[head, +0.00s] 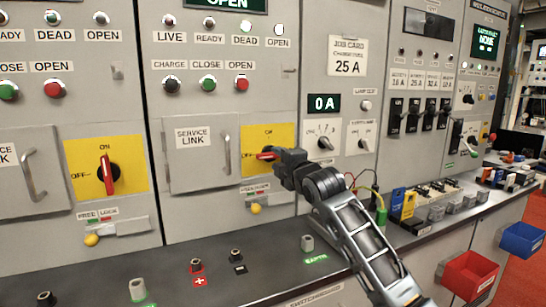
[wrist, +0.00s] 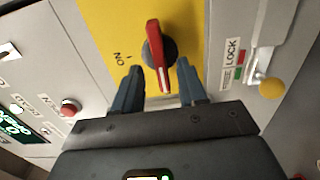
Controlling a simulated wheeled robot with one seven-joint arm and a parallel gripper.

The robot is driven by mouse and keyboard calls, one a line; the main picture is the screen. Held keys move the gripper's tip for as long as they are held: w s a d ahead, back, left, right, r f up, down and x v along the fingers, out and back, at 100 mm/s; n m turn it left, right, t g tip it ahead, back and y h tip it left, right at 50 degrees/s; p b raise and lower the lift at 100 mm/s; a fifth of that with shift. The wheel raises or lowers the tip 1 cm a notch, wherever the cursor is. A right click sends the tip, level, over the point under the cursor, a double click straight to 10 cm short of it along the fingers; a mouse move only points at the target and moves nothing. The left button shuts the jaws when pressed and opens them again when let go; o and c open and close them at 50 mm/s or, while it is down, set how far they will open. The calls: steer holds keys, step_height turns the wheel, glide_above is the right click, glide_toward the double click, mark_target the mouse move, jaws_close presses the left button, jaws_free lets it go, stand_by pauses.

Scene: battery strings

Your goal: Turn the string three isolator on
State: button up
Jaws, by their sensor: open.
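A red isolator handle (head: 267,155) sits on a yellow plate (head: 255,136) in the middle cabinet. It lies roughly level, at right angles to the ON direction. In the wrist view the red handle (wrist: 154,45) lies between the two fingers, with the ON mark to its left. My gripper (wrist: 161,65) is open around the handle's near end, with a gap visible on both sides. In the head view my gripper (head: 282,160) reaches the plate from the right and hides part of it. I cannot read the string number.
A lock slide with a yellow knob (head: 256,208) is below the plate; the knob also shows in the wrist view (wrist: 271,88). The left cabinet's red handle (head: 108,174) stands upright at ON. A service link door (head: 196,160) is left of my gripper. Terminals stand on the ledge below.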

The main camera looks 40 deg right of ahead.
mark_target(272, 155)
steer(key=shift+x, duration=1.45)
jaws_close()
